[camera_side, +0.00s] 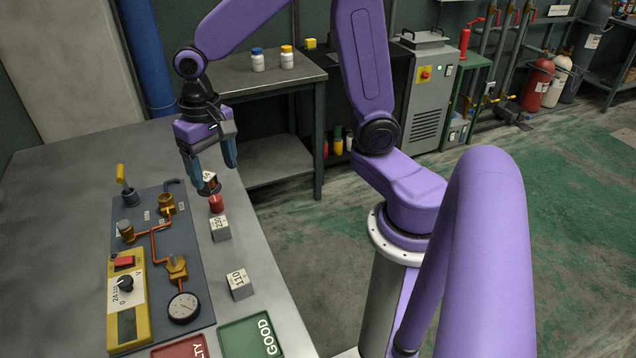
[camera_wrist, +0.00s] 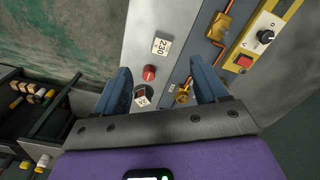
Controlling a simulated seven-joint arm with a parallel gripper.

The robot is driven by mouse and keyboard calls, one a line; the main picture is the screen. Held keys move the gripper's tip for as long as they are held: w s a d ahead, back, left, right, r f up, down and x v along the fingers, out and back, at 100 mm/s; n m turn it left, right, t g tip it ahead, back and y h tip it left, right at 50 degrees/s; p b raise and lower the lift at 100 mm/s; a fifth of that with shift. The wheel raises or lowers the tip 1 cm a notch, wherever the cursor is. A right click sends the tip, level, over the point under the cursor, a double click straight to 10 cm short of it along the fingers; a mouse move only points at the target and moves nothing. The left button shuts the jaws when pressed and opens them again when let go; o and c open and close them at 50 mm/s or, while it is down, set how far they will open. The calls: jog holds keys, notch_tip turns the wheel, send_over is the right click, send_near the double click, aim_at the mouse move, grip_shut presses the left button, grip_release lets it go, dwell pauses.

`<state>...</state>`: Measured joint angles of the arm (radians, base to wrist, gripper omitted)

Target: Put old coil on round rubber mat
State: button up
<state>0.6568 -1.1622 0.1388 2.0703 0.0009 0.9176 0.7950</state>
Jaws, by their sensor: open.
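My gripper (camera_side: 212,179) is open above the right edge of the grey bench, with its fingers pointing down. In the wrist view its two blue fingers (camera_wrist: 159,68) are apart with nothing clamped between them. Below lies a small pale cube (camera_side: 209,176) marked 24, partly hidden by the fingers; it also shows in the wrist view (camera_wrist: 142,97). A red cylinder (camera_side: 216,204) stands beside it. Cubes marked 230 (camera_wrist: 161,46) and 110 (camera_side: 239,285) stand further along. I cannot tell which piece is the old coil. I cannot clearly make out a round rubber mat.
A dark panel (camera_side: 152,215) with copper pipes, brass valves and a gauge (camera_side: 183,307) lies left of the cubes. A yellow meter (camera_side: 128,312) lies on it. A red tray (camera_side: 180,348) and a green GOOD tray (camera_side: 250,338) are at the front.

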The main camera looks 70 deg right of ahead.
jog(key=s+d+n, duration=0.1)
jog(key=s+n, duration=1.5)
jog(key=s, duration=0.4)
jog(key=shift+s+r, duration=0.15)
jog(key=shift+s, duration=0.2)
